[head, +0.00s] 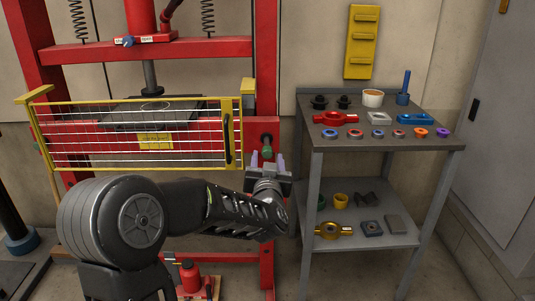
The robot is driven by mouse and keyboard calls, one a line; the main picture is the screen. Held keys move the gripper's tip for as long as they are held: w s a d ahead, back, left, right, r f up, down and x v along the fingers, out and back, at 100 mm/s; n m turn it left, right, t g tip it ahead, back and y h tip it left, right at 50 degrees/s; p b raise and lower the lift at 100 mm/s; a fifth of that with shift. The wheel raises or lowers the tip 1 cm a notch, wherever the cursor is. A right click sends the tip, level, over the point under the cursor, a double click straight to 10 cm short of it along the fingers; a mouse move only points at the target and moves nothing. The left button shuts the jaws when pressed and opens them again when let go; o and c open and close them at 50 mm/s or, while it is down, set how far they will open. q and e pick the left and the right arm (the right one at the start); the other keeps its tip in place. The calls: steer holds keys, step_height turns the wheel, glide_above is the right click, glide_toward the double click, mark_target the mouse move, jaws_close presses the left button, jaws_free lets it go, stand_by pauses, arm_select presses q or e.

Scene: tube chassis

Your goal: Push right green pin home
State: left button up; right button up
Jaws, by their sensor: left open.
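The right green pin (267,152) sits at the red press frame's right upright, just right of the yellow-framed guard. Its green end shows; how deep it sits cannot be told. My left gripper (268,162) is open just below and in front of it, fingers pointing toward the frame. In the head view the green end shows between the two pale fingertips; whether they touch it cannot be told. My left wrist hides the part of the upright below. My right gripper is not in view.
The yellow guard (233,105) with wire bars is left of the pin, with a black handle. A grey two-shelf table (440,143) with rings, tools and cups stands to the right. The wall behind is bare between press and table.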

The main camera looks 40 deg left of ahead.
mark_target(268, 155)
arm_select(q)
steer(key=x, duration=0.4)
steer(key=shift+w+a, duration=0.1)
steer(key=shift+w, duration=0.05)
steer(key=shift+c, duration=0.4)
jaws_close()
stand_by(0.9)
